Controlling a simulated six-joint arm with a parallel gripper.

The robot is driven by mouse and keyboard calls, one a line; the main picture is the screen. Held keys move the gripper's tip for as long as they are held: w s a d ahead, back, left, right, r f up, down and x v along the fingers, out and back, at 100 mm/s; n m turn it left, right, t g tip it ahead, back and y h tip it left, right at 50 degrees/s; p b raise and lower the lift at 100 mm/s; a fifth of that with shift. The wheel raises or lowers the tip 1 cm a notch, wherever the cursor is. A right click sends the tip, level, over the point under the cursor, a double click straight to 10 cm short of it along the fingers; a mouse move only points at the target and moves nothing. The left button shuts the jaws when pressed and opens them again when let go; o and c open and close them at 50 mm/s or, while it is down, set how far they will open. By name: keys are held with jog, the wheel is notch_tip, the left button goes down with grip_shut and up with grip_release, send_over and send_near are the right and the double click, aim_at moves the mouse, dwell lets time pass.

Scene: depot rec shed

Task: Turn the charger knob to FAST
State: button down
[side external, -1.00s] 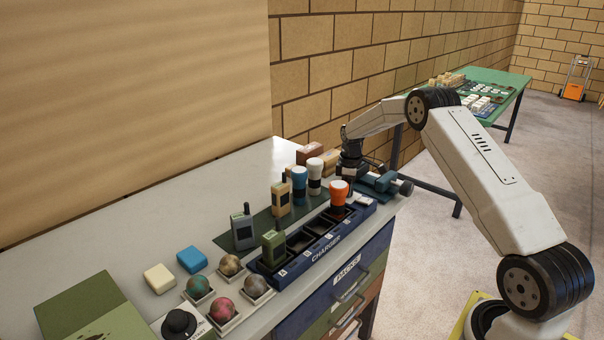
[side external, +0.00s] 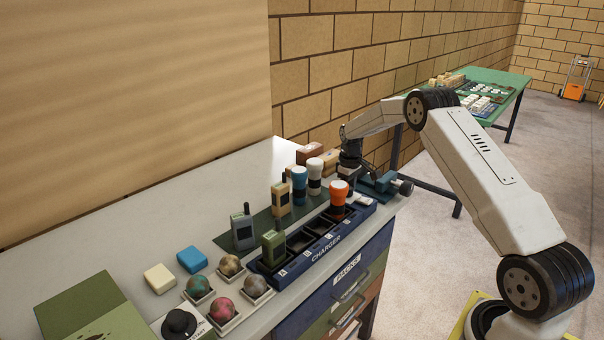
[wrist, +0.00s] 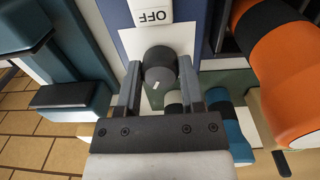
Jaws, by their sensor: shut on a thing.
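The charger (side external: 326,254) is a long dark blue block along the bench front, with lettered slots. Its knob (wrist: 160,62), a dark grey cylinder with a short white mark, shows in the wrist view in front of a white panel (wrist: 176,36). An OFF label (wrist: 152,13) stands upside down above it; the mark is on the knob's side away from OFF. No FAST label is readable. My gripper (wrist: 160,76) has a finger on each side of the knob and is shut on it. In the side view my gripper (side external: 351,178) is at the charger's far end; the knob is hidden there.
An orange-topped torch (side external: 339,190) stands in the charger close to my gripper. A green radio (side external: 273,245) sits in slot A. Teal (side external: 299,183) and white (side external: 315,172) torches stand behind. A teal vise-like fixture (side external: 381,184) is just right of my gripper.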

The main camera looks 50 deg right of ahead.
jog(key=m, duration=1.2)
jog(key=shift+m, duration=0.3)
dwell(0.3)
jog(key=shift+c, duration=1.1)
grip_release()
jog(key=shift+w+a+r, duration=0.1)
jog(key=shift+w+r, duration=0.05)
jog(key=shift+r, duration=3.75)
